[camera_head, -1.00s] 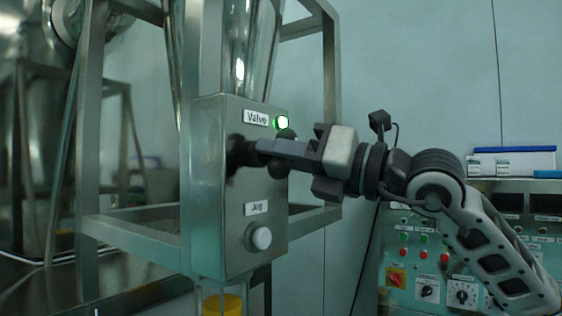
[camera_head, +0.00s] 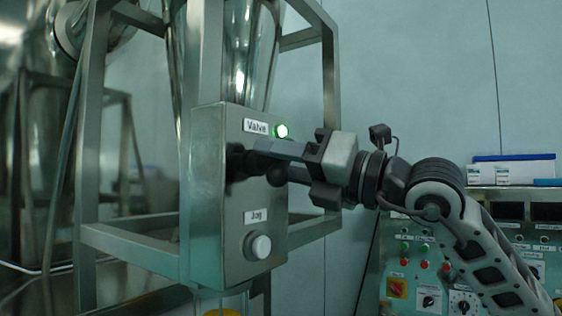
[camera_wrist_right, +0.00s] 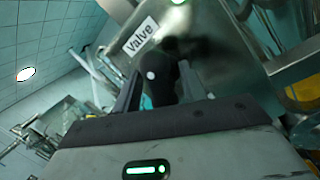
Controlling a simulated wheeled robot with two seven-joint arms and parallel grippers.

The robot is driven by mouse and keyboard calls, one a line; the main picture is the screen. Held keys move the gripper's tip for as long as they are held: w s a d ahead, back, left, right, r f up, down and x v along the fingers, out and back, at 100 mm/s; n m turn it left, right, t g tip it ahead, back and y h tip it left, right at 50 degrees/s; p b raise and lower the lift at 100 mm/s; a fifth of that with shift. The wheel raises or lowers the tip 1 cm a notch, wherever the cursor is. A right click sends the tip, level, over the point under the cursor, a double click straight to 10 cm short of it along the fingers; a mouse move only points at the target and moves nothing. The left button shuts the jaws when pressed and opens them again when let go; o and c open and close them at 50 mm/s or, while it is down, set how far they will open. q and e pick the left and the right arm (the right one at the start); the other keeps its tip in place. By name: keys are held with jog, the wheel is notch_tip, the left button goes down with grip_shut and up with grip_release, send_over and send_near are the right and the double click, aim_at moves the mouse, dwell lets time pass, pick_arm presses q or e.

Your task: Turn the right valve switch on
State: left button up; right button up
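In the right wrist view, the spread fingers stand on either side of the dark switch (camera_wrist_right: 164,82), with a small gap showing at the left finger. Contact on the right side cannot be told. The left gripper is out of view.
A "Jog" label (camera_head: 256,216) and white button (camera_head: 257,246) sit lower on the box. Steel frame bars (camera_head: 330,100) surround it. A control panel (camera_head: 450,265) stands at the lower right, with a blue-and-white box (camera_head: 512,170) on top.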

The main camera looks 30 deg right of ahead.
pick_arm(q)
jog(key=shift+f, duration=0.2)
pick_arm(e)
jog(key=shift+s+d+f+b, duration=0.3)
jog(key=shift+s+f+b, duration=0.1)
jog(key=shift+b, duration=0.1)
pick_arm(q)
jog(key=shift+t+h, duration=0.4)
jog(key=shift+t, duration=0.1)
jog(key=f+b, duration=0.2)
jog(key=b, duration=0.3)
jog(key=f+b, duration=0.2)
jog(key=b, duration=0.2)
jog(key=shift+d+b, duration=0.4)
pick_arm(e)
jog(key=v, duration=1.5)
jog(key=shift+r, duration=0.2)
jog(key=shift+a, duration=0.1)
